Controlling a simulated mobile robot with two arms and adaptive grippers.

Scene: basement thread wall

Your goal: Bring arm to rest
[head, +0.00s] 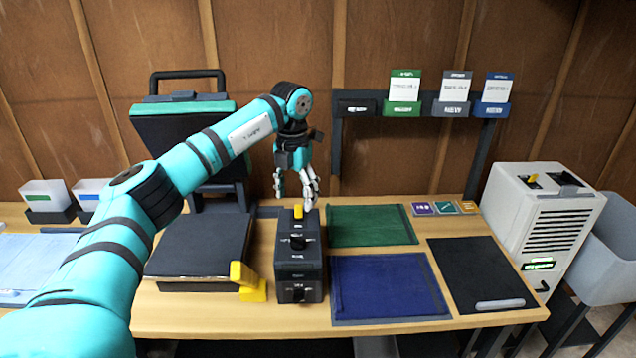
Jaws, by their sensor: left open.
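My left arm reaches in from the lower left over the bench. My left gripper (294,190) hangs pointing down with its fingers apart and nothing seen between them. It is above or just behind a black box (299,255) with a yellow piece (298,211) on its top; whether it touches the box I cannot tell. My right gripper does not show.
Green (370,226) and blue (388,287) mats lie right of the box, with a black panel (482,274) beyond. A black platform (198,247) with a yellow block (248,281) is left. A grey machine (540,225) stands right. A card rack (403,108) is at the back.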

